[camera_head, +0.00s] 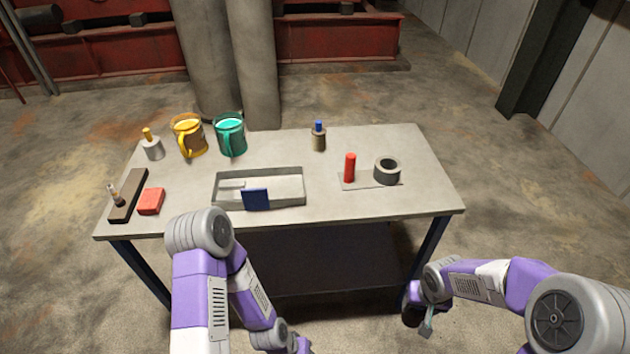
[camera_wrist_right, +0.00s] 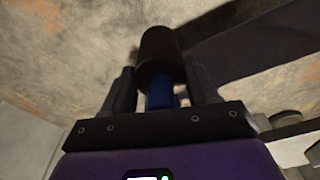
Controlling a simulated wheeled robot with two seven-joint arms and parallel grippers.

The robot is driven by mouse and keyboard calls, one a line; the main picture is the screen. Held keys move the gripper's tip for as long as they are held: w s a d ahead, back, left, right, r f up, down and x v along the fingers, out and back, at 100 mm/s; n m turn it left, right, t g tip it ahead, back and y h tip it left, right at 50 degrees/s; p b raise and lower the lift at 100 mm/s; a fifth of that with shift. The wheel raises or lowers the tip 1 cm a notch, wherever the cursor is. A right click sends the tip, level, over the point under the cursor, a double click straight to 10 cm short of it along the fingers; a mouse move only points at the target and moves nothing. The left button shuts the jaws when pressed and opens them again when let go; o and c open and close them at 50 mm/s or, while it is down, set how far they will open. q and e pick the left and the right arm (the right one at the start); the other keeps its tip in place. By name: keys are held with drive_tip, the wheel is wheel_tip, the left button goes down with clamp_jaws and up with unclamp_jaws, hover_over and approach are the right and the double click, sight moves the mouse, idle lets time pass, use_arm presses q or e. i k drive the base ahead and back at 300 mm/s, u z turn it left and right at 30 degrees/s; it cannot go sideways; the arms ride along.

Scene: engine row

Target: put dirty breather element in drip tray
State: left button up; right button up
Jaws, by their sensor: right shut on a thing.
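A dark cylinder with a blue grip, which looks like the dirty breather element (camera_wrist_right: 160,55), is held between the fingers of my right gripper (camera_wrist_right: 162,88) in the right wrist view. In the head view my right gripper (camera_head: 417,308) hangs low by the table's front right leg, outside the table edge. The held thing is hard to make out there. A shallow grey tray, which looks like the drip tray (camera_head: 286,186), lies on the table left of centre with a blue plate (camera_head: 255,200) at its front wall. My left gripper is not clearly in view.
The table (camera_head: 320,200) also bears a tan cylinder with blue top (camera_head: 318,139), red cylinder (camera_head: 350,168), grey ring (camera_head: 387,175), orange mug (camera_head: 188,138), teal mug (camera_head: 231,137), red block (camera_head: 151,202), dark board (camera_head: 127,197) and yellow-topped piece (camera_head: 152,149). The front right is clear.

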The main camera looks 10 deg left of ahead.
sight(278, 190)
drive_tip(key=k, duration=0.4)
drive_tip(key=z, duration=0.6)
drive_tip(key=i, duration=0.75)
drive_tip(key=u, duration=1.8)
